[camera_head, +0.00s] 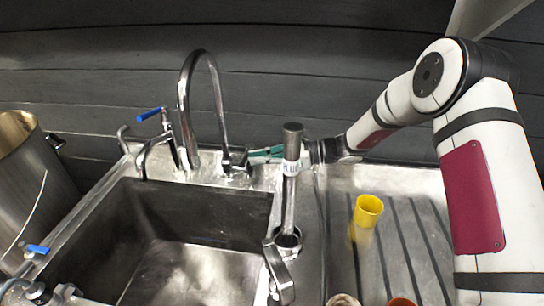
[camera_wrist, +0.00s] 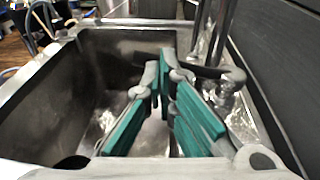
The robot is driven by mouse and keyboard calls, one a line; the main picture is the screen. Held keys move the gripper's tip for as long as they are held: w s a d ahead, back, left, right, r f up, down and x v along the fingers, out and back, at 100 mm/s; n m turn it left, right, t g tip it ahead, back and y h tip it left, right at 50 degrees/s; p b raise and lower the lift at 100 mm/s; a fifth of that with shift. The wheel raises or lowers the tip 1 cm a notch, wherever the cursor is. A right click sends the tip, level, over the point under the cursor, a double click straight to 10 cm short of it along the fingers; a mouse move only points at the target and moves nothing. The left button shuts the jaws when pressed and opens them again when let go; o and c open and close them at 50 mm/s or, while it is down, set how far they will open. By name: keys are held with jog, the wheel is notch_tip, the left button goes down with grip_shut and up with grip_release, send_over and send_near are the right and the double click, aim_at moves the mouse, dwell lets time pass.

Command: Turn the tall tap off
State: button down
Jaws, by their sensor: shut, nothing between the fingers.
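The tall tap (camera_head: 184,95) has a chrome gooseneck spout arching over the back edge of the sink. A short dark lever (camera_head: 242,163) stands at its base on the right. My gripper (camera_head: 253,155) is shut and empty, with its teal fingers just right of this lever. In the wrist view, my gripper (camera_wrist: 166,62) points over the sink, and the dark lever (camera_wrist: 215,74) is close to the right of its fingertips. I cannot tell whether the fingers touch the lever. I cannot make out any water stream from the spout.
A labelled metal post (camera_head: 290,190) stands in front of my gripper and partly hides it. A blue-handled valve (camera_head: 150,114) is left of the tap. The sink (camera_head: 200,270) lies below. A yellow cup (camera_head: 368,211) stands on the drainer, and a steel pot (camera_head: 28,190) is far left.

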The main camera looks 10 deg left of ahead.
jog(key=shift+a, duration=0.25)
jog(key=shift+s+a+f, duration=0.1)
jog(key=shift+s+a, duration=0.05)
jog(key=shift+a, duration=0.45)
